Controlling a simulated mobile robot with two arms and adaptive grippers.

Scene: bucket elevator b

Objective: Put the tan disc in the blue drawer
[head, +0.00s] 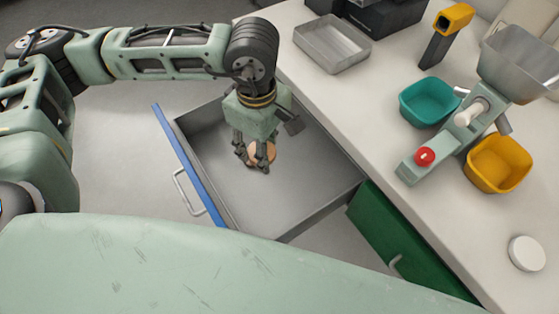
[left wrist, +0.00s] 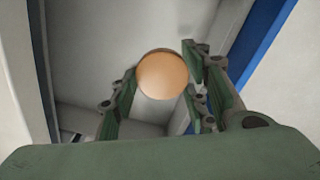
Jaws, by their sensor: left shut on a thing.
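The tan disc (head: 262,152) is between the fingers of my left gripper (head: 256,158), inside the outline of the open blue drawer. The gripper points down and is shut on the disc. In the left wrist view the round tan disc (left wrist: 162,75) sits between the two green fingers (left wrist: 160,98). The blue drawer (head: 190,165) is pulled out, with a blue front, a metal handle and a grey interior that looks otherwise empty. I cannot tell whether the disc touches the drawer floor. My right gripper is not in view.
A green drawer front (head: 385,240) is beside the open drawer. The white counter (head: 385,110) carries a metal tray (head: 332,43), a teal bin (head: 428,102), a yellow bin (head: 497,163), a machine with a red button (head: 424,157), a yellow-and-black handheld device (head: 447,30) and a white disc (head: 526,252).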

